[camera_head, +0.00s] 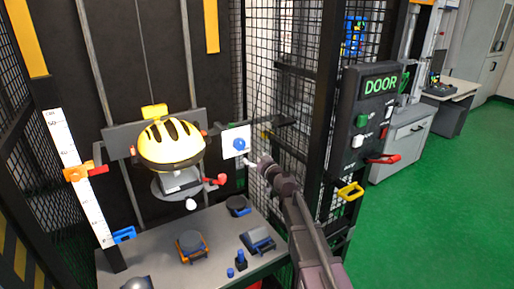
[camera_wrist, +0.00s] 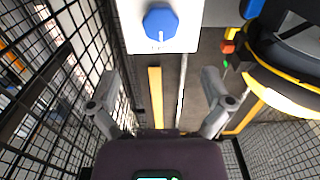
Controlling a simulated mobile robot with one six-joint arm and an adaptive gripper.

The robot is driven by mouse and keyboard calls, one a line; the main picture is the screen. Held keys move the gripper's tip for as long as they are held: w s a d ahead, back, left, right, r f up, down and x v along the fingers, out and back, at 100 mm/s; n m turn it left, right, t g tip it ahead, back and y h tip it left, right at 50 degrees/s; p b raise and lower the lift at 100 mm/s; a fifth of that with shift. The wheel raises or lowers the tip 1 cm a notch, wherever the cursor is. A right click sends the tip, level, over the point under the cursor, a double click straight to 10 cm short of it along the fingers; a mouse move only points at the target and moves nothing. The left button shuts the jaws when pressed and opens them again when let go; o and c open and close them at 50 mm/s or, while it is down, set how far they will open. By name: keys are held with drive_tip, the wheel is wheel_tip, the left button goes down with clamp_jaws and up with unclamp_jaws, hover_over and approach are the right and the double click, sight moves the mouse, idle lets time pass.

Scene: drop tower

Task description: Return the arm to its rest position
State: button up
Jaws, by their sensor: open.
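My gripper (camera_head: 254,162) is inside the drop tower, beside a white plate with a blue knob (camera_head: 239,144). In the wrist view my gripper (camera_wrist: 160,82) has its two fingers spread wide with nothing between them. The blue knob (camera_wrist: 161,22) and its white plate (camera_wrist: 133,38) show beyond the fingertips, apart from them. My arm reaches in from the lower right of the head view. Its rest position is not marked in view.
A yellow helmet (camera_head: 170,146) sits on the carriage left of my gripper. Black mesh (camera_head: 296,110) and the DOOR control box (camera_head: 372,120) stand close to the arm's right. Several small fixtures lie on the grey bench (camera_head: 150,253) below. Green floor (camera_head: 440,190) is clear at right.

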drive_tip(key=s+d+f+m+g+h, duration=0.1)
drive_tip(key=s+d+f+g+h, duration=0.1)
drive_tip(key=s+d+f+g, duration=0.5)
drive_tip(key=s+d+f+m+g+h, duration=0.25)
drive_tip(key=s+f, duration=0.25)
drive_tip(key=s, duration=0.5)
drive_tip(key=s+d+f+g+h, duration=0.25)
drive_tip(key=s+d+f, duration=0.35)
drive_tip(key=s, duration=0.3)
drive_tip(key=s+d+m+g+h, duration=0.3)
drive_tip(key=s+d+m, duration=0.1)
drive_tip(key=s+d, duration=0.2)
wheel_tip(320, 180, up, 12)
drive_tip(key=p, duration=1.2)
drive_tip(key=shift+f, duration=0.15)
drive_tip(key=shift+a+n, duration=0.1)
drive_tip(key=shift+n, duration=0.15)
